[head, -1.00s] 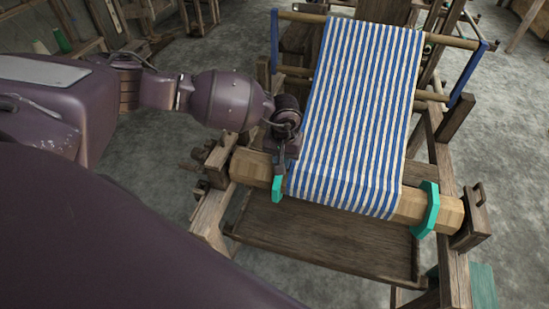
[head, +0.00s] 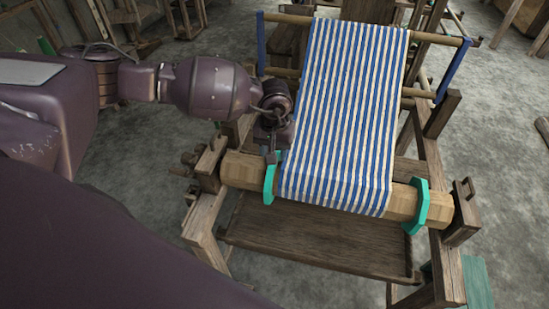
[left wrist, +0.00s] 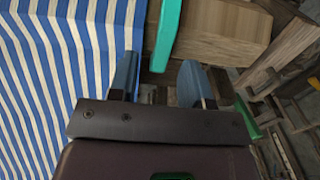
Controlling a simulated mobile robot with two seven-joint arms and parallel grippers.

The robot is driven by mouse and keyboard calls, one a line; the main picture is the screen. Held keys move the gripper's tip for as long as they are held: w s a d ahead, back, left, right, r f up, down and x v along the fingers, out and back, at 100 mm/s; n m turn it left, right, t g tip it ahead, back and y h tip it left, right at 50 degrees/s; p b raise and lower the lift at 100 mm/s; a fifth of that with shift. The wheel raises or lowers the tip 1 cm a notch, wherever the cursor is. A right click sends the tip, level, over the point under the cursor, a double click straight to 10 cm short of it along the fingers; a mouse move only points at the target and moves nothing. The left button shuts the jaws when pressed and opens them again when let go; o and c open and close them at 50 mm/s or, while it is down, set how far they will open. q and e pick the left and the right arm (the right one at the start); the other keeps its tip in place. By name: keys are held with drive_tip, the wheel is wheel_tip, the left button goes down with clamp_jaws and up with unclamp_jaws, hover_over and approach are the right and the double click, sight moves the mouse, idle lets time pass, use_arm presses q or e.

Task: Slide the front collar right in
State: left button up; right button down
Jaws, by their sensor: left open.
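Two teal collars sit around the wooden front beam (head: 236,170). The left collar (head: 269,184) is just left of the striped cloth (head: 340,120), close to its edge. The right collar (head: 421,206) is on the beam's bare right part, apart from the cloth. My left gripper (head: 271,158) is over the beam at the left collar, pointing down. In the left wrist view my left gripper (left wrist: 159,68) is open, and the end of a teal collar (left wrist: 166,35) shows between its two blue fingertips. Whether either finger touches it, I cannot tell. My right gripper is not in view.
Wooden end posts hold the beam at its left (head: 210,162) and right (head: 463,213). A wooden board (head: 315,240) lies below and in front of the beam. Blue side bars (head: 452,70) stand behind with the cloth between them.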

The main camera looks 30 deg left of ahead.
use_arm(q)
wheel_tip(320, 180, up, 6)
drive_tip(key=shift+r, duration=0.2)
idle(0.5)
